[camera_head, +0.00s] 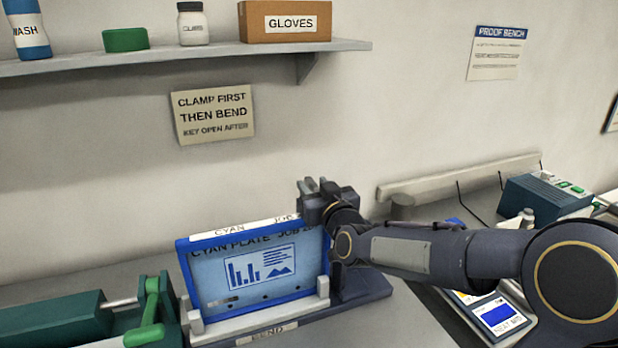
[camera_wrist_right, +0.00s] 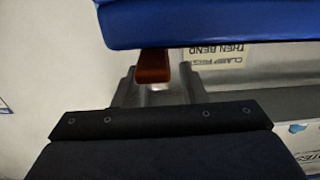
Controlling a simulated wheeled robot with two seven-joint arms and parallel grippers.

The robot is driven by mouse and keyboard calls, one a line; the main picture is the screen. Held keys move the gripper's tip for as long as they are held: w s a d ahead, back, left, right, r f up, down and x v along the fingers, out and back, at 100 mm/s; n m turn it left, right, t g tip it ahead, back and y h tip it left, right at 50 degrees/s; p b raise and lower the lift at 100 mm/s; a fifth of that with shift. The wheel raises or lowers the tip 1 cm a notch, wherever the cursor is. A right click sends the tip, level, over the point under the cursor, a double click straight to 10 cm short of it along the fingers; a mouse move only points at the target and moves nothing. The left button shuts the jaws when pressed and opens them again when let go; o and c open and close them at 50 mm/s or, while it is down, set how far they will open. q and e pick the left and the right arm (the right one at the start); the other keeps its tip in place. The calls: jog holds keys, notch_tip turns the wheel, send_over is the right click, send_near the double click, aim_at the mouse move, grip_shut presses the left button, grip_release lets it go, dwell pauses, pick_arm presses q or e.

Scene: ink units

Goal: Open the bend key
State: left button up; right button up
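My right gripper (camera_head: 317,186) is beside the upper right corner of a blue-framed cyan plate (camera_head: 258,275) that stands upright in a holder marked BEND (camera_head: 267,334). Its two fingers appear apart. In the right wrist view an orange-brown bar (camera_wrist_right: 154,66) shows between or just beyond the fingers, with a gap at its right side. It may be the bend key, but I cannot tell if the fingers touch it. The bar is hidden in the head view. A blue edge (camera_wrist_right: 210,24) crosses the top of the wrist view. My left gripper is out of view.
A green lever (camera_head: 150,308) and a dark green cylinder (camera_head: 50,320) sit left of the plate. A wall shelf (camera_head: 180,60) with bottles and a gloves box (camera_head: 285,22) is above. My right arm covers much of the right bench, where a green-buttoned box (camera_head: 545,198) stands.

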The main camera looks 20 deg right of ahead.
jog(key=shift+w+d, duration=0.1)
jog(key=shift+w, duration=1.05)
grip_shut()
